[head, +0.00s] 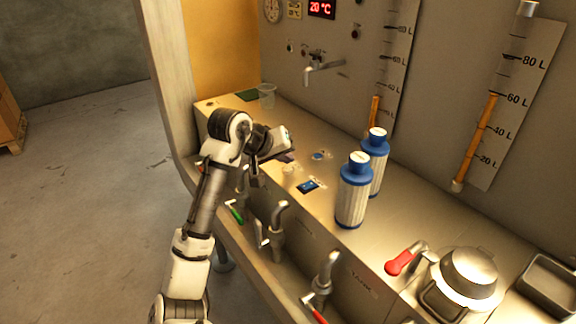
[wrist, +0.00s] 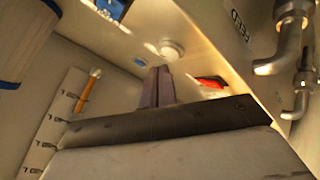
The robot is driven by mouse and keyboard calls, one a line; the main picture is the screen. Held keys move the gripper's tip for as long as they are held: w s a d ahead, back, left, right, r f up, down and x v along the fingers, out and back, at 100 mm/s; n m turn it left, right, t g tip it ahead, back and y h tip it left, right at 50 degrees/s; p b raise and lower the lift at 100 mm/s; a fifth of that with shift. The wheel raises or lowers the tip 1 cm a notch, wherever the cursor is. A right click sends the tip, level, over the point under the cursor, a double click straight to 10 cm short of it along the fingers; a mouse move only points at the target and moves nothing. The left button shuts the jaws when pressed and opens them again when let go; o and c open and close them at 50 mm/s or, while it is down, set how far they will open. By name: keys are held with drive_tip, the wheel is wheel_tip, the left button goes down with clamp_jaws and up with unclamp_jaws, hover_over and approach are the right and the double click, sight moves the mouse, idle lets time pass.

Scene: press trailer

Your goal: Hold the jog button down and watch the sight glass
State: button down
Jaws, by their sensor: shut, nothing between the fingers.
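My gripper (head: 288,158) is over the left part of the metal counter, its fingers shut and empty. In the wrist view the shut fingertips (wrist: 160,72) are close to a round white button (wrist: 172,48); I cannot tell whether they touch it. A red piece (wrist: 209,82) is beside the fingers. No jog label is readable. Two sight glasses with orange columns are on the back wall. The right sight glass (head: 481,135) stands near 60 L. The left one (head: 374,112) is lower, its bottom hidden by a cartridge. One column also shows in the wrist view (wrist: 88,88).
Two white cartridges with blue caps, a front one (head: 353,195) and a rear one (head: 378,170), stand right of my gripper. A blue panel (head: 308,187) is on the counter. Taps (head: 278,235) line the front edge. A clear cup (head: 267,93) stands at the back left.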

sight(285, 170)
wheel_tip(285, 170, up, 5)
drive_tip(key=p, duration=0.4)
drive_tip(key=shift+p, duration=0.35)
idle(1.2)
